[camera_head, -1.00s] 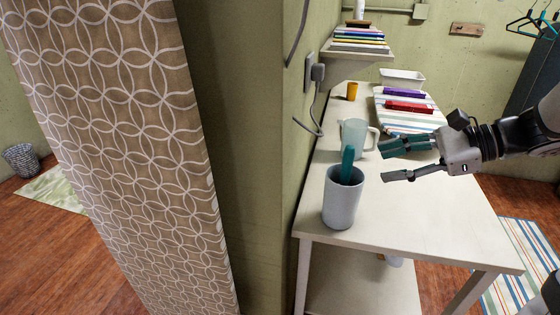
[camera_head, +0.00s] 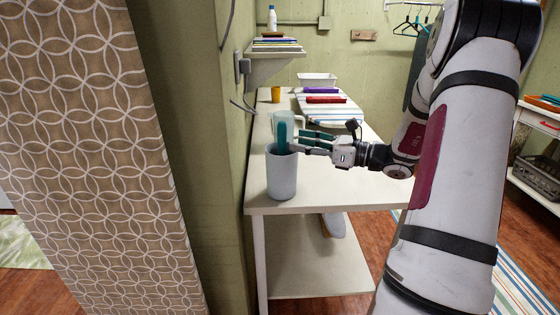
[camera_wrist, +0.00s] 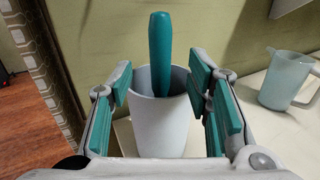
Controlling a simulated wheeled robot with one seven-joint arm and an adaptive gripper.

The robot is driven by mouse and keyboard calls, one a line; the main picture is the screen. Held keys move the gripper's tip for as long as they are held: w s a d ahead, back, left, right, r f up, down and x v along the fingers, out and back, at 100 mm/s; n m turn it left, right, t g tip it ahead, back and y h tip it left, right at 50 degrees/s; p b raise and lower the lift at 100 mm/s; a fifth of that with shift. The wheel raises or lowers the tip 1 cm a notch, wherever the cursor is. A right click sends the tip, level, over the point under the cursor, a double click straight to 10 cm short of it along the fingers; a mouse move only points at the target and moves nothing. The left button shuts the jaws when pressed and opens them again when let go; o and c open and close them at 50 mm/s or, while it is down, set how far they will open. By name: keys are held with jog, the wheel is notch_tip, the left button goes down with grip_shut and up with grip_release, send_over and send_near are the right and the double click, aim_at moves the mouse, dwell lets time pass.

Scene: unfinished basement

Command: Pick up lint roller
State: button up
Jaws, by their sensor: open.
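A teal handle, apparently the lint roller's (camera_head: 282,132), stands up out of a pale grey cup (camera_head: 281,176) near the front left of the white table; its lower part is hidden inside the cup. In the wrist view the teal handle (camera_wrist: 160,45) rises between the fingers, leaning slightly, above the cup (camera_wrist: 157,128). My gripper (camera_head: 300,142) is at the cup's rim, reaching in from the right. In the wrist view my gripper (camera_wrist: 159,84) is open, its teal-padded fingers on either side of the handle and apart from it.
A translucent mug (camera_wrist: 288,80) stands just behind the cup. The wall (camera_head: 205,110) runs close along the table's left side. An orange cup (camera_head: 276,94), a striped cloth with a red item (camera_head: 326,100) and a white tray (camera_head: 318,80) lie farther back. The table's front right (camera_head: 340,185) is clear.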

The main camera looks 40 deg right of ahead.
aim_at(282, 140)
jog(key=shift+f+b+x, duration=0.2)
jog(key=shift+b+x, duration=0.35)
jog(key=shift+x, duration=2.7)
grip_shut()
